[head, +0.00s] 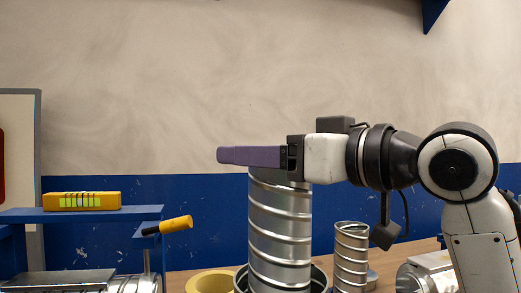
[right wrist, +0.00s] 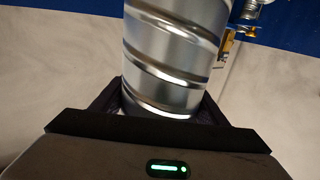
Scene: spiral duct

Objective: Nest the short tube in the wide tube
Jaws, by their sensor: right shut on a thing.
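The short tube (head: 279,230), a silver spiral duct, hangs upright below my right gripper (head: 252,157). The purple fingers are shut on its top end. In the right wrist view the tube (right wrist: 172,60) sits between the dark fingers and runs away from the camera. The wide tube (head: 240,279) shows as a round rim at the bottom of the head view, behind and to both sides of the short tube. The short tube's lower end is out of frame, so its depth in the wide tube cannot be told. My left gripper is not in view.
A narrower spiral tube (head: 352,258) stands just right of the wide tube. A yellow ring (head: 209,282) lies to the left. A yellow-handled tool (head: 168,226) and a yellow level (head: 82,201) are further left by a blue shelf (head: 100,214).

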